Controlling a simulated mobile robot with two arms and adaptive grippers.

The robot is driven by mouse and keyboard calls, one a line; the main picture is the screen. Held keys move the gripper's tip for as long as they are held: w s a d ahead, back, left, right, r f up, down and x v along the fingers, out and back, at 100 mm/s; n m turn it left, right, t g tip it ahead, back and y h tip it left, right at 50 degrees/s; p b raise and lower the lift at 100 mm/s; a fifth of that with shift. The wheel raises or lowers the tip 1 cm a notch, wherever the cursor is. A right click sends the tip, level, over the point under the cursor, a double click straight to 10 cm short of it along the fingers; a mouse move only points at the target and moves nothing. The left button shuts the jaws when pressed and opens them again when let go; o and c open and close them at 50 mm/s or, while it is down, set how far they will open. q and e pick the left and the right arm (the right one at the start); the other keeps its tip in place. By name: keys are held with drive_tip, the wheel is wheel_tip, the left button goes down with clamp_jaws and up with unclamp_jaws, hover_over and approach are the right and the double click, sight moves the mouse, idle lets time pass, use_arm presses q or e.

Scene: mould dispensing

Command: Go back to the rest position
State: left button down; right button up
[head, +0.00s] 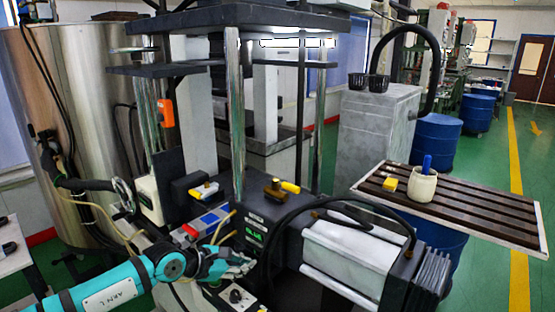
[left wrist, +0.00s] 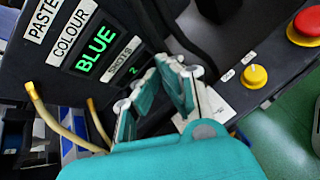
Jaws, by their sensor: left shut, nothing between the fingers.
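My left gripper (head: 240,262) is at the lower middle of the head view, close in front of the black dispenser unit (head: 254,237) with a small green display. In the left wrist view my left gripper (left wrist: 148,84) is shut and empty. Beyond its fingers is the black panel with labels "PASTE", "COLOUR" and "SHOTS" and a green "BLUE" readout (left wrist: 97,48). I cannot tell whether the fingers touch the panel. My teal left arm comes in from the lower left. My right gripper is in neither view.
A yellow knob (left wrist: 254,76) and a red button (left wrist: 307,24) sit beside the panel. A large steel tank (head: 80,110) and the press pillars (head: 236,115) hem in the left arm. A slatted table (head: 460,205) at right bears a white pot (head: 422,186) and a yellow block (head: 390,184).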

use_arm(q)
drive_tip(key=s+d+r+n+t+h, duration=0.6)
drive_tip(key=s+d+r+n, duration=0.25)
drive_tip(key=d+n, duration=0.3)
drive_tip(key=a+n+t+y, duration=0.5)
drive_tip(key=a+n+y, duration=0.3)
drive_tip(key=n, duration=0.8)
drive_tip(key=s+a+f+n+g+y, duration=0.5)
drive_tip(key=s+a+f+n+y, duration=0.35)
drive_tip(key=a+f+n, duration=0.4)
drive_tip(key=s+f+n+g+h, duration=0.1)
drive_tip(key=s+f+n+g, duration=0.35)
drive_tip(key=s, duration=0.65)
drive_tip(key=s+f+n+g+h, duration=0.1)
drive_tip(key=s+f+n+g, duration=0.4)
drive_tip(key=s, duration=0.7)
wheel_tip(320, 180, down, 26)
drive_tip(key=m+g, duration=0.1)
drive_tip(key=g, duration=0.1)
drive_tip(key=s+a+f, duration=0.2)
drive_tip(key=s+f, duration=0.6)
drive_tip(key=s+a+f+g, duration=0.1)
drive_tip(key=s+f, duration=0.8)
drive_tip(key=shift+a+f, duration=0.3)
drive_tip(key=shift+a, duration=0.1)
